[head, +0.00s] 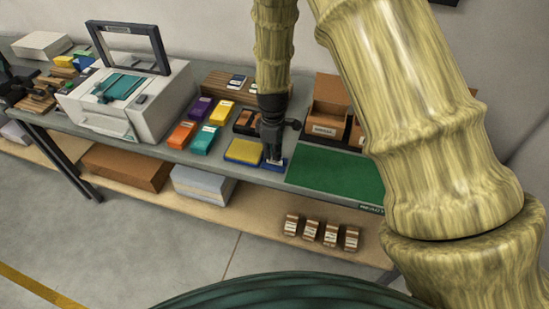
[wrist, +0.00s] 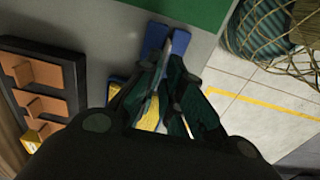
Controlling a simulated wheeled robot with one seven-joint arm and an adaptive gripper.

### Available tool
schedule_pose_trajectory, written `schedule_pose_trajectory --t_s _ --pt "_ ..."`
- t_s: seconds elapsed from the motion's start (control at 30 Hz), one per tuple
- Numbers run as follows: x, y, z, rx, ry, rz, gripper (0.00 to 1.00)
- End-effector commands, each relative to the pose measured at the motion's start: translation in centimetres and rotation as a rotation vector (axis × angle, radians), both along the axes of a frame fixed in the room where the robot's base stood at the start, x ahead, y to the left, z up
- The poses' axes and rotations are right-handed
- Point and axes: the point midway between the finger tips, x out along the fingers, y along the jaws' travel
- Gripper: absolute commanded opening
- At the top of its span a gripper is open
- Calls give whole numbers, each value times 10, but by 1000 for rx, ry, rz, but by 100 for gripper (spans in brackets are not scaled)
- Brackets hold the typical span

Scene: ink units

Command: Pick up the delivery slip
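My gripper (head: 273,154) points down over a small blue holder (head: 277,164) at the front of the workbench. A small pale piece, perhaps the delivery slip, shows at the fingertips there; I cannot read it. In the wrist view, the fingers (wrist: 166,72) come close together over the blue holder (wrist: 180,42). A thin pale strip runs between them. I cannot tell whether they grip it or only stand around it. The fingers hide much of the holder.
A yellow pad with a blue edge (head: 244,151) lies just left of my gripper. A green mat (head: 335,175) lies to its right. Colored boxes (head: 205,139) and a white printer (head: 128,103) stand further left. Cardboard bins (head: 327,120) are behind. The bench's front edge is close.

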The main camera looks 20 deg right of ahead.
Motion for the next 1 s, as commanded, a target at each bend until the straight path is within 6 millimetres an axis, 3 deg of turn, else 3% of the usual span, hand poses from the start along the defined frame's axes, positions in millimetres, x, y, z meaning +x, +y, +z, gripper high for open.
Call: schedule_pose_trajectory --t_s 0.3,0.57,0.6,0.63,1.0 --pt "-1 0 -20 1 1 -1 8" --pt "-1 0 -21 0 0 -1 8" --pt "-1 0 -21 0 0 -1 1" --pt "-1 0 -21 0 0 -1 0" --pt "0 0 -21 0 0 -1 0"
